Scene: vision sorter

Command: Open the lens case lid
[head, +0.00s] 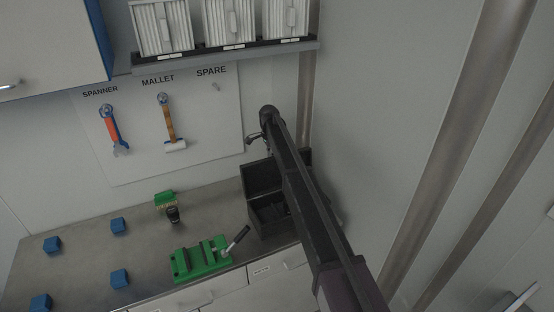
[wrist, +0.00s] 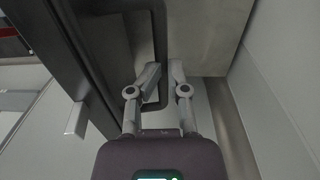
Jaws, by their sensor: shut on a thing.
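The black lens case (head: 256,222) stands at the right end of the bench, partly hidden behind my arm. Its lid (head: 262,176) is raised and stands roughly upright at the back, and the dark inside shows. My gripper (head: 254,138) is just above the lid's top edge in the head view; the contact is hard to make out there. In the wrist view my gripper (wrist: 164,72) has its two fingers either side of a thin dark edge of the lid (wrist: 114,40), shut on it.
A green vise (head: 200,260) with a dark-handled lever is left of the case. A small green-topped item (head: 166,198) and several blue blocks (head: 119,226) lie farther left. A spanner (head: 112,128) and mallet (head: 169,120) hang behind. A wall (head: 400,130) closes the right side.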

